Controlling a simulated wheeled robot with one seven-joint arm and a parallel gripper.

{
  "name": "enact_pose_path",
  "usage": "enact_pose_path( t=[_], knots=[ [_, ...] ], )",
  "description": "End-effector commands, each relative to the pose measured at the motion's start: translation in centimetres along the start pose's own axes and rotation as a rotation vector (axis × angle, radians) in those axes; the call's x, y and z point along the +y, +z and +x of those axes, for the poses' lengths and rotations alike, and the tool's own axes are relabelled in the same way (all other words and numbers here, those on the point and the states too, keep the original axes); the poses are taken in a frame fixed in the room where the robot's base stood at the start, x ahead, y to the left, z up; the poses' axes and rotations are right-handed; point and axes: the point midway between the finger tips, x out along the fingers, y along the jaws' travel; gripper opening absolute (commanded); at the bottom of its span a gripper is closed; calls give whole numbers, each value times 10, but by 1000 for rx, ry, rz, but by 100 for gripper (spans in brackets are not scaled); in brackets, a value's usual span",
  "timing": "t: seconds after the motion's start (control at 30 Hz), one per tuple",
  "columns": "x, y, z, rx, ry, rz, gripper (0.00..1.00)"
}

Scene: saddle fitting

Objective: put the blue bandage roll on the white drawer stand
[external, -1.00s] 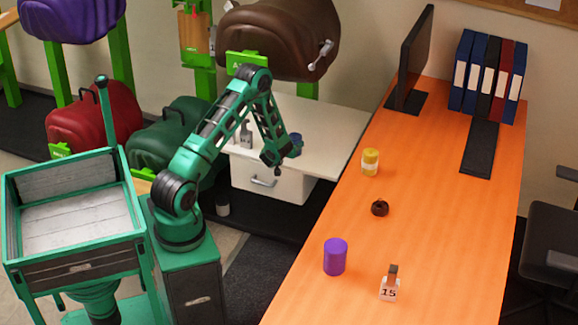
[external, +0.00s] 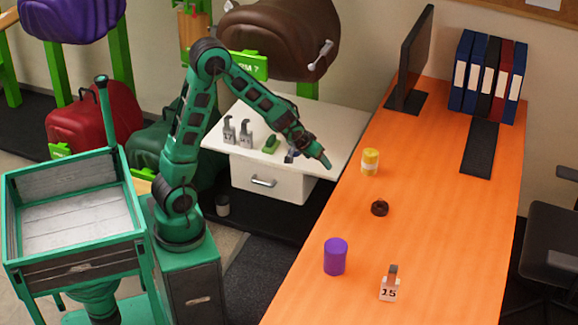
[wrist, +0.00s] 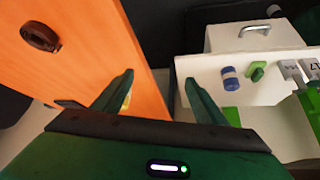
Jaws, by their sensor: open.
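The blue bandage roll (wrist: 230,78), blue with a pale band, rests on the top of the white drawer stand (wrist: 287,37) in the wrist view. In the external view the roll (external: 291,156) is partly hidden by my arm, near the front right part of the stand (external: 340,133). My gripper (external: 326,163) is open and empty, to the right of the roll and apart from it, by the stand's right edge. In the wrist view my spread fingers (wrist: 158,78) have nothing between them.
A green object (external: 271,144) and grey number tags (external: 237,133) stand on the stand left of the roll. The orange desk (external: 430,220) holds a yellow jar (external: 370,161), a dark brown ring-shaped object (external: 379,208), a purple cylinder (external: 335,256) and tag 15 (external: 390,284).

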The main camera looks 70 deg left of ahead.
Motion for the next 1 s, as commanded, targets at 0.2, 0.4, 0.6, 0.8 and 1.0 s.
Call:
enact_pose_path(
  t=[0.2, 0.4, 0.6, 0.8, 1.0],
  knots=[
    [56, 71, -100, -162, 117, 212, 66],
    [74, 151, -188, -308, 206, 450, 66],
    [61, 232, -267, -434, 270, 715, 66],
    [34, 285, -313, -517, 296, 911, 66],
    [23, 301, -326, -546, 300, 976, 66]
  ],
)
